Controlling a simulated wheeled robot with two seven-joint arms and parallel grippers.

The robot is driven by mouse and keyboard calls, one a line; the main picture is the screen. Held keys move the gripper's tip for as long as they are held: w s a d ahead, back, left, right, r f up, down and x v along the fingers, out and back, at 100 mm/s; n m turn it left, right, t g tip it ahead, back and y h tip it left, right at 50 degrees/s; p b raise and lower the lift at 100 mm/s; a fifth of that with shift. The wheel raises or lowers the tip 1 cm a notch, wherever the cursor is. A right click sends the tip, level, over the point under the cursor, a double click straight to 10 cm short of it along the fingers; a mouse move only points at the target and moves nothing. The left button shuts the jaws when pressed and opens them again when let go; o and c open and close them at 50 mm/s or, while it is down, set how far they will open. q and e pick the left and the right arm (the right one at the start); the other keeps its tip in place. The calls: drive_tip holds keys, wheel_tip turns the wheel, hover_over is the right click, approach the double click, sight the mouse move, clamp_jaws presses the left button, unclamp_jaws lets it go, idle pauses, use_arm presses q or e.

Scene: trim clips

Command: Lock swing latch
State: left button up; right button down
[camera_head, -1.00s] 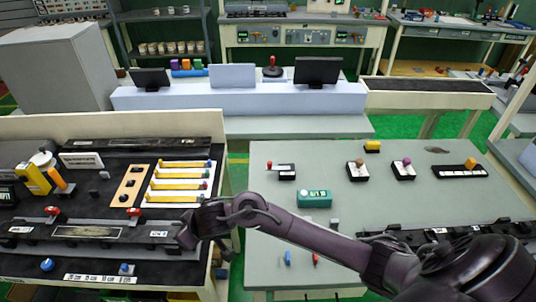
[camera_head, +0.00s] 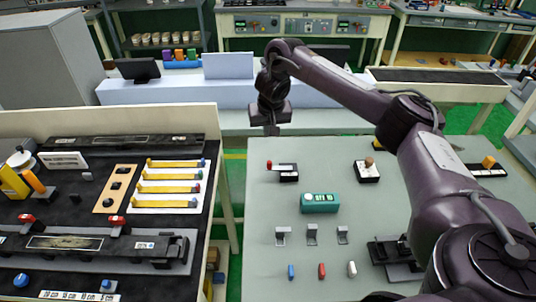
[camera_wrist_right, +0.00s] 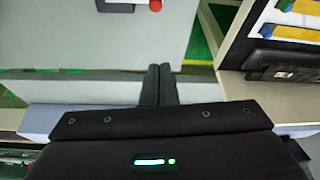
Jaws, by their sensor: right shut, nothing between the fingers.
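No part is labelled as the swing latch, so I cannot tell for sure which it is. A small black base with a white plate and a red-tipped lever (camera_head: 283,170) stands at the back left of the right table; its red tip also shows at the top of the right wrist view (camera_wrist_right: 155,5). A similar base with a brown knob (camera_head: 367,170) stands to its right. My right gripper (camera_head: 271,131) is shut and empty, pointing down near the table's far edge, apart from the red-tipped lever. Its closed fingers show in the wrist view (camera_wrist_right: 160,70). My left gripper is not in view.
A teal box with a display (camera_head: 320,202) sits mid-table, with metal brackets (camera_head: 312,234) and coloured pegs (camera_head: 322,271) in front. The left table carries red-handled clamps (camera_head: 117,222) and yellow strips (camera_head: 172,176). A gap separates the tables. My right arm hides part of the right table.

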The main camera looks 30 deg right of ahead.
drive_tip(key=p+x, duration=0.2)
drive_tip(key=x, duration=0.7)
drive_tip(key=shift+w+f, duration=0.25)
drive_tip(key=shift+f, duration=0.1)
drive_tip(key=shift+s+p, duration=0.1)
drive_tip(key=shift+p, duration=0.2)
drive_tip(key=s+p, duration=0.1)
drive_tip(key=s+a+p, duration=0.1)
drive_tip(key=s, duration=0.1)
drive_tip(key=shift+s+a+f, duration=0.1)
drive_tip(key=shift+s, duration=0.05)
drive_tip(key=shift+a+f, duration=0.1)
drive_tip(key=shift+f, duration=0.05)
